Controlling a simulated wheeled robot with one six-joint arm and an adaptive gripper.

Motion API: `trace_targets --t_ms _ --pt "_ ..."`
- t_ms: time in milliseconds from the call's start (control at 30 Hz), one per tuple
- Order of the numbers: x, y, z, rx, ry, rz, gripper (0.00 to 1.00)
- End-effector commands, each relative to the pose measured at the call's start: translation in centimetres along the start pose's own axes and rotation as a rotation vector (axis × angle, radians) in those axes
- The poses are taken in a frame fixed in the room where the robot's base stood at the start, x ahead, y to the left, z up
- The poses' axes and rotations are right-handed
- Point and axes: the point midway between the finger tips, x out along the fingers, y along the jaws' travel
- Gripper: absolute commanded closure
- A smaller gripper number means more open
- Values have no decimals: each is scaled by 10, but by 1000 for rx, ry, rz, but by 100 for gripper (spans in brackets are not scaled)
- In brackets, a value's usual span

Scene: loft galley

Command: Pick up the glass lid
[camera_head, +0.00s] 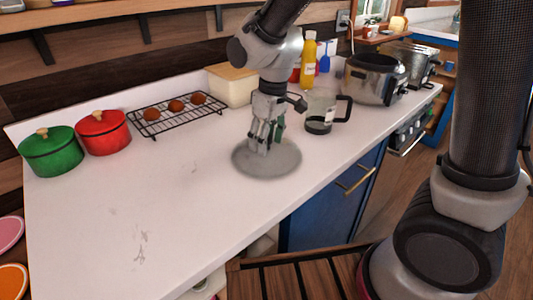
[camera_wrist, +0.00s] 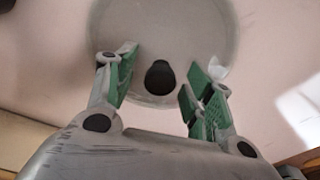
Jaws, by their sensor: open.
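The glass lid (camera_head: 285,163) lies on the white counter, a round, see-through grey disc. In the wrist view the lid (camera_wrist: 195,30) fills the upper middle, with its dark round knob (camera_wrist: 160,77) between my fingers. My gripper (camera_head: 262,146) points down over the lid in the head view and hides its knob there. In the wrist view my gripper (camera_wrist: 160,85) is open, with green-padded fingers on either side of the knob and space between each finger and the knob. I cannot tell the exact height of the fingertips above the lid.
A glass jug (camera_head: 320,110) with a dark handle stands close behind the lid to the right. A steel cooker (camera_head: 373,80) is farther back. A wire rack (camera_head: 180,118), red pot (camera_head: 103,133) and green pot (camera_head: 50,152) stand left. The counter front left is clear.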

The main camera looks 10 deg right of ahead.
Motion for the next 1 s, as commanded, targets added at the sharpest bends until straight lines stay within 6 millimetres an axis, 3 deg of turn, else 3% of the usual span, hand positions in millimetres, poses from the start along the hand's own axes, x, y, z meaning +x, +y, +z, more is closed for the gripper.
trace_targets --t_ms 67,300,667,767,1000 --pt "0 0 0 0 0 0 51" --pt "0 0 0 0 0 0 93" --pt "-4 0 -1 0 2 0 93" --pt "-16 0 -3 0 4 1 93" --pt "-67 0 -9 1 6 1 93"
